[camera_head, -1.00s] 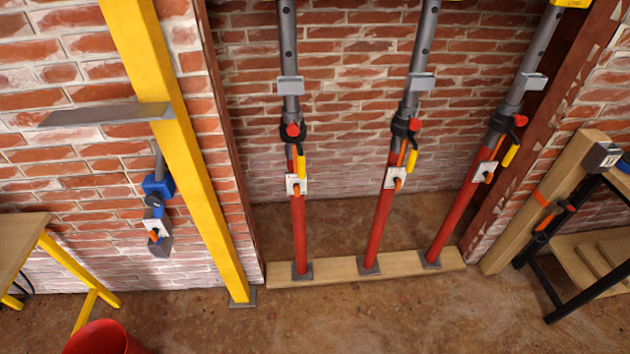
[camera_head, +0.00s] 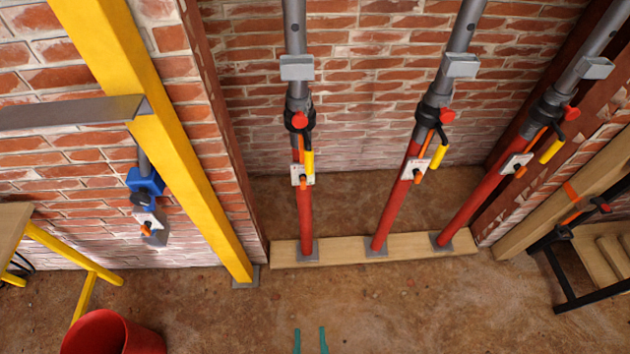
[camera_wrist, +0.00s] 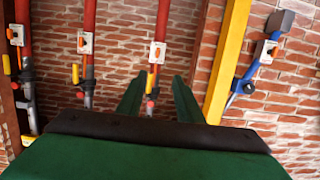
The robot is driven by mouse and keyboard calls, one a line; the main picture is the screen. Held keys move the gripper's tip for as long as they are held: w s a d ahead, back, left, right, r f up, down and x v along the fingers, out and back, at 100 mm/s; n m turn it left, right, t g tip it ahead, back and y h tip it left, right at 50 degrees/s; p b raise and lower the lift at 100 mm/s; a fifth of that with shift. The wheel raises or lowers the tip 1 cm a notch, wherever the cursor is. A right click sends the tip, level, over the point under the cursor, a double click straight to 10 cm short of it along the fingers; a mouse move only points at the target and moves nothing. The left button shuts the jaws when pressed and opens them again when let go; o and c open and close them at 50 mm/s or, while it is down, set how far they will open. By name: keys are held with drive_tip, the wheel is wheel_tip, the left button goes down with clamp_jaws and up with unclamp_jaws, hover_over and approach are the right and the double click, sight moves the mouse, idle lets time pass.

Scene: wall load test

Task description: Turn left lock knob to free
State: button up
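The left red prop (camera_head: 304,220) stands upright on a wooden sill. It bears a white plate with an orange lock knob (camera_head: 301,181), with a yellow-handled lever and red button above. In the wrist view, which looks inverted, this knob (camera_wrist: 155,54) is on the prop nearest the yellow post. My gripper (camera_head: 310,341) shows as two teal fingertips at the bottom edge of the head view, below and apart from the left prop. In the wrist view, my gripper's green fingers (camera_wrist: 158,98) are spread with nothing held between them.
The middle prop (camera_head: 392,210) and right prop (camera_head: 483,200) bear similar plates and knobs. A yellow post (camera_head: 170,140) with a grey bracket (camera_head: 70,113) and a blue clamp (camera_head: 145,183) stand left. A red bucket (camera_head: 110,335) is at lower left. The floor before the sill (camera_head: 375,250) is clear.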

drive_tip(key=w+f, duration=0.4)
drive_tip(key=w, duration=0.4)
drive_tip(key=t, duration=0.2)
approach(303, 185)
drive_tip(key=w, duration=0.9)
drive_tip(key=shift+f, duration=0.25)
clamp_jaws()
